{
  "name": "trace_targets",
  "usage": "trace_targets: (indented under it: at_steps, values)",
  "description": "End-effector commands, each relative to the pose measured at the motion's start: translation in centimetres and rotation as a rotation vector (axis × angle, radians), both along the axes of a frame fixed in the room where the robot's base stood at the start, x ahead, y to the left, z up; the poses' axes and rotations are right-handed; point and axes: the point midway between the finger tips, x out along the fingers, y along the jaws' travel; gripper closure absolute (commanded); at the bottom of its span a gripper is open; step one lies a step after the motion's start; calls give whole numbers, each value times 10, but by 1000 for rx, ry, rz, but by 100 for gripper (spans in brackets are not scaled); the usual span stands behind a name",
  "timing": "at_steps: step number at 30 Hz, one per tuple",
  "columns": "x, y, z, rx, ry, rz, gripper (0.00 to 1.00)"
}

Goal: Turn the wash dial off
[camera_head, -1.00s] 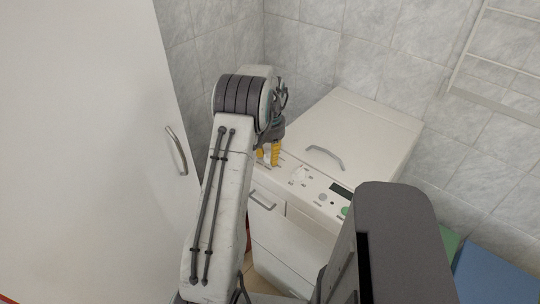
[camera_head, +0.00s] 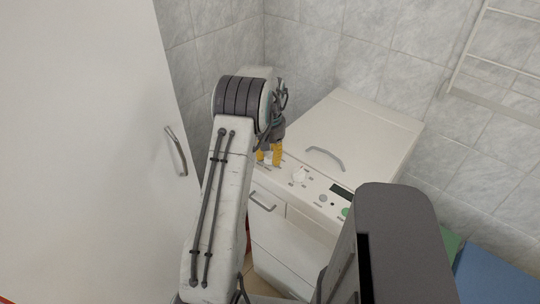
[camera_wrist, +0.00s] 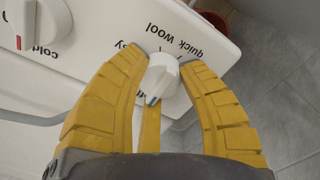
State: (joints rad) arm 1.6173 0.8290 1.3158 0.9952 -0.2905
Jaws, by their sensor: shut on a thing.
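A white washing machine (camera_head: 345,130) stands against the tiled wall. A second, larger white dial (camera_wrist: 38,22) with "cold" labels is to the left in the wrist view; in the head view this dial (camera_head: 300,174) is clear of the gripper.
A display (camera_head: 340,189) and a green button (camera_head: 346,211) are further right on the panel. A handle (camera_head: 325,156) is on the lid. A tall white door (camera_head: 90,150) stands left of my arm. A towel rack (camera_head: 500,60) hangs at right.

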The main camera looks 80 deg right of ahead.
Motion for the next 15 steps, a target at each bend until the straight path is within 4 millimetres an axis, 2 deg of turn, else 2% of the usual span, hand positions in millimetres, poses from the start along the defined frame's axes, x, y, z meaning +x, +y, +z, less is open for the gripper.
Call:
trace_targets:
  at_steps: [2, 3, 11, 15]
  values:
    - [0, 3, -4, 10, 0, 1, 96]
    - [0, 3, -3, 10, 0, 0, 59]
    - [0, 1, -2, 5, 0, -1, 36]
    - [0, 1, -1, 3, 0, -1, 36]
